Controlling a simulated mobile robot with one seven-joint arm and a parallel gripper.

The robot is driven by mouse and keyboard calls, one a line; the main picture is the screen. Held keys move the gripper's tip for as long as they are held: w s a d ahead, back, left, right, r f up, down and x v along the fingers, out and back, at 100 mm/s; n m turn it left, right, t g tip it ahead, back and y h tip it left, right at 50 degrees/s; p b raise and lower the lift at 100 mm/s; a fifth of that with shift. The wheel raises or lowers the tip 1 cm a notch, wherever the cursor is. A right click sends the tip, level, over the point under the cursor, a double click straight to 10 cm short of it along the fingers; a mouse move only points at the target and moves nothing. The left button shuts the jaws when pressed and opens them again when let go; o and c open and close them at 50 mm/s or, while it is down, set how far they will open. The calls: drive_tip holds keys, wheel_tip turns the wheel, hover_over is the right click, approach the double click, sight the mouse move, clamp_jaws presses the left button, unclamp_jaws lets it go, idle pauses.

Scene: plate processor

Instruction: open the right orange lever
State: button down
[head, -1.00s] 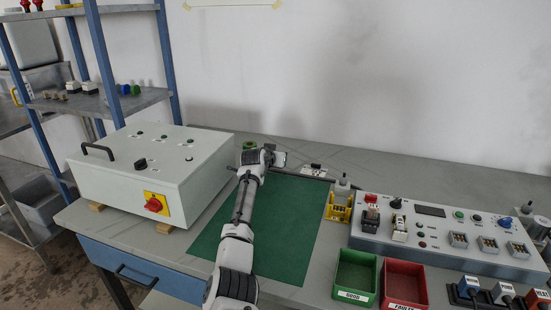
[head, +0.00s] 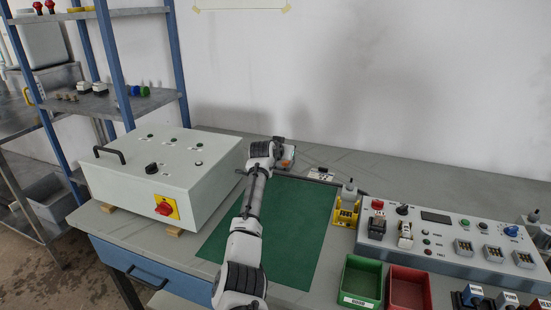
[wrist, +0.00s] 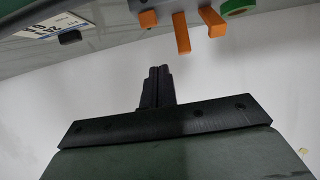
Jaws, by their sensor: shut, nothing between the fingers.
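Three orange levers show at the top of the wrist view: one at picture left (wrist: 148,19), a longer middle one (wrist: 181,34) and one at picture right (wrist: 212,21). They stick out from a grey block. The wrist picture looks upside down, so I cannot tell which outer lever is the task's right one. My gripper (wrist: 156,88) is shut and empty, apart from the levers. In the head view my arm's end hides most of the lever block; a small orange patch (head: 288,163) shows beside it.
A green ring (wrist: 236,6) sits beside the levers. On the bench are a grey box with a red switch (head: 164,208), a green mat (head: 310,215), a yellow holder with a bottle (head: 346,213), a control panel (head: 455,240), and green (head: 362,280) and red (head: 409,289) bins.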

drive_tip(key=s+a, duration=0.1)
drive_tip(key=s, duration=0.2)
drive_tip(key=s+a+p, duration=0.1)
drive_tip(key=s, duration=0.2)
drive_tip(key=s+a+p, duration=0.1)
drive_tip(key=s, duration=0.2)
drive_tip(key=shift+f, duration=0.3)
drive_tip(key=shift+s+f, duration=0.1)
